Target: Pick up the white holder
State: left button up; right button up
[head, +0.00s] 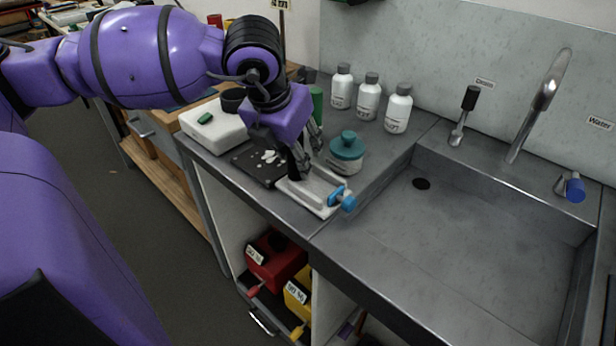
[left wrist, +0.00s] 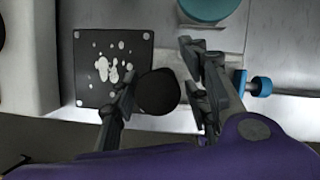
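The white holder (head: 316,192) is a low white fixture with blue knobs. It lies on the grey counter near the front edge, left of the sink. In the left wrist view the white holder (left wrist: 182,119) is partly hidden by my fingers, with a blue knob at its right. My left gripper (head: 307,152) points down just above the holder's left part. In the left wrist view my left gripper (left wrist: 160,68) has its fingers apart, with a dark round object (left wrist: 157,92) between them. Contact with it cannot be told. My right gripper is not in view.
A black plate with white pieces (left wrist: 90,80) lies left of the holder. A teal-lidded jar (head: 346,153) stands close behind it. A white box (head: 213,126) is farther left. Several white bottles (head: 369,97) stand at the back. The sink (head: 480,230) is right.

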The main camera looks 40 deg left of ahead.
pick_arm(q)
grip_shut()
jog(key=shift+r, duration=0.15)
